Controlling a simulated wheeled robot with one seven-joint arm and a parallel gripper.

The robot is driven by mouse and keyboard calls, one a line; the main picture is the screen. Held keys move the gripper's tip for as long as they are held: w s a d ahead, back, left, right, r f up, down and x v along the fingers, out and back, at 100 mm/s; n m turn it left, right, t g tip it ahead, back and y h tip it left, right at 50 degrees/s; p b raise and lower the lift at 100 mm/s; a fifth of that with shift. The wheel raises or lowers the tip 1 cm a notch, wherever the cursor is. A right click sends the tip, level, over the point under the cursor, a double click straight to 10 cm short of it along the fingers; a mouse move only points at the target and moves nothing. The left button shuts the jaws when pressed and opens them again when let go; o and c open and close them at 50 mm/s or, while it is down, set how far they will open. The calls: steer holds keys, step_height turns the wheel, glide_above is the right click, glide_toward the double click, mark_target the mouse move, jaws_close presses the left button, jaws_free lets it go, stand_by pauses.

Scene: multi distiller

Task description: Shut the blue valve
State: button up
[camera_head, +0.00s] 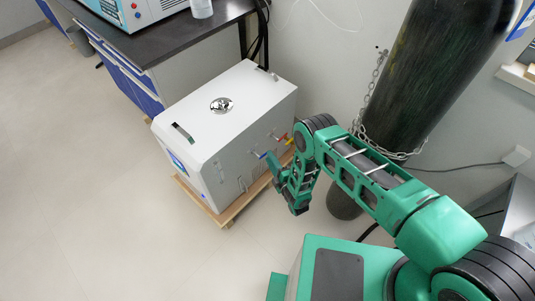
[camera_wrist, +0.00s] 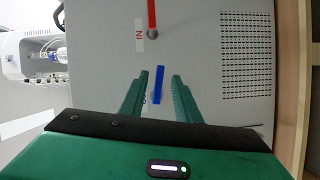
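The blue valve handle (camera_wrist: 159,85) shows in the wrist view as a narrow blue bar on the grey side panel, pointing nearly straight up and down in the picture. In the head view it is a small blue spot (camera_head: 262,155) on the side of the white machine (camera_head: 226,118). My gripper (camera_wrist: 160,78) is open, with one green finger on each side of the blue handle and gaps between. I cannot tell how far the fingertips are from the panel. In the head view my gripper (camera_head: 275,168) is beside the machine's side wall.
A red handle (camera_wrist: 152,18) is above the blue one in the wrist view, beside a vent grille (camera_wrist: 246,50). In the head view, a dark gas cylinder (camera_head: 430,70) chained to the wall stands behind my arm. A bench (camera_head: 165,50) is at the upper left. Floor at left is clear.

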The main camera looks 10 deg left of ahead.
steer(key=shift+x, duration=2.15)
steer(key=shift+a, duration=0.1)
jaws_close()
steer(key=shift+s, duration=0.1)
